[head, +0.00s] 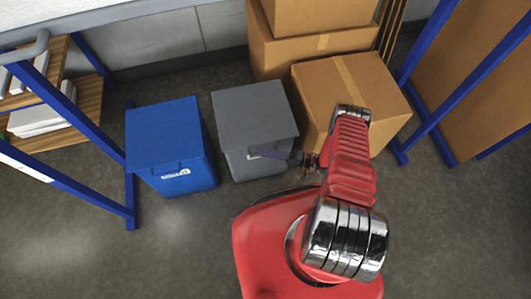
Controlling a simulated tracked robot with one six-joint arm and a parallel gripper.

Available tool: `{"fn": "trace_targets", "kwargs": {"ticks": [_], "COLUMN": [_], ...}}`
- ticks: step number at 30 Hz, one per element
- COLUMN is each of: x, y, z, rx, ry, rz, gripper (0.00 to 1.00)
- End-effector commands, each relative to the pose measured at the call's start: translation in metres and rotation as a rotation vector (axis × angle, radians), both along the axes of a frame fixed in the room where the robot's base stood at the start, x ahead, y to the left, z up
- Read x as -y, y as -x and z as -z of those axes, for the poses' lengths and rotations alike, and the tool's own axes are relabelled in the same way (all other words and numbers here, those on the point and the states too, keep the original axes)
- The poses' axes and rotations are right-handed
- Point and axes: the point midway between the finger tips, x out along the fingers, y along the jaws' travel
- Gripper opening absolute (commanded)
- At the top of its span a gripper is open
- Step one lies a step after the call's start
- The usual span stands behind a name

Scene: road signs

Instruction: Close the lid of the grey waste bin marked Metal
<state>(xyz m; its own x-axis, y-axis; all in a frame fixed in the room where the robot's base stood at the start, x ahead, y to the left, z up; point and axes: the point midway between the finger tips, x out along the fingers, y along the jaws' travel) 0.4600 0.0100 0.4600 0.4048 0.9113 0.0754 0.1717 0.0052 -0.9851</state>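The grey waste bin (254,115) stands on the floor left of my arm, and its flat lid lies level across the top, looking closed. A small pale label (253,155) shows on its front, too small and too covered to read. My gripper (285,155) is low in front of the bin's right front side, below the lid's edge.
A blue bin (165,135) with a white label stands just left of the grey bin. Cardboard boxes (350,90) are stacked behind and to the right. Blue-framed racks (75,110) stand at both sides. The floor (130,260) in front is clear.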

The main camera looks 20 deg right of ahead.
Motion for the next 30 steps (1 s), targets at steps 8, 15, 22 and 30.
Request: {"fn": "trace_targets", "kwargs": {"ticks": [8,15,22,30], "x": [0.033,0.064,0.093,0.113], "y": [0.014,0.028,0.042,0.051], "z": [0.004,0.007,0.009,0.011], "rx": [-0.002,-0.001,-0.001,-0.002], "ry": [0.003,0.003,0.001,0.001], "rz": [0.005,0.006,0.003,0.002], "gripper": [0.18,0.18,0.18,0.18]}}
